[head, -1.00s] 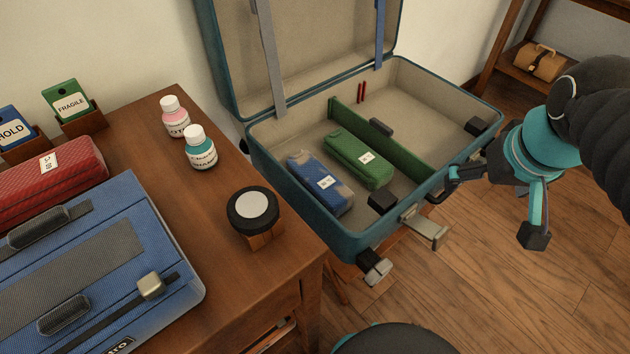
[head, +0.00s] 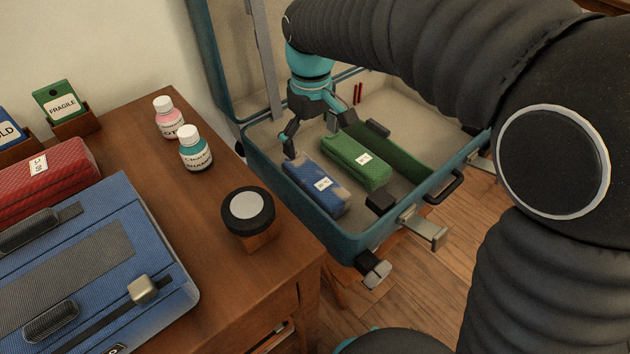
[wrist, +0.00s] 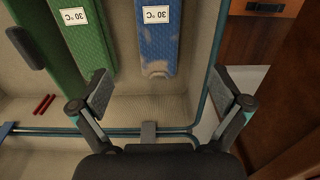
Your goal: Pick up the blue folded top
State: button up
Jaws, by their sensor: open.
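The blue folded top (head: 318,186) lies in the near left part of the open suitcase, with a white label and paler worn patches. In the wrist view the blue folded top (wrist: 159,45) shows ahead of my gripper, between the lines of its two fingers. My gripper (head: 316,136) is above the suitcase, just beyond the far end of the top. It is open and empty; the fingers show apart in the wrist view (wrist: 160,100). The gripper looks apart from the top, though the height gap is hard to judge.
A green folded item (head: 357,160) lies right beside the blue top, with a green divider (head: 398,150) beyond it. The suitcase wall (head: 290,204) rises close on the left. A wooden desk (head: 215,250) holds bottles, a round black-topped object (head: 248,212) and a blue case (head: 120,260).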

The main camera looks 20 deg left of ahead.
aim_at(315, 176)
jog(key=f, duration=1.2)
jog(key=shift+w+d+f, duration=0.15)
jog(key=shift+d+f, duration=0.1)
jog(key=shift+f, duration=0.05)
jog(key=c, duration=1.2)
jog(key=shift+r, duration=0.1)
jog(key=shift+c, duration=0.2)
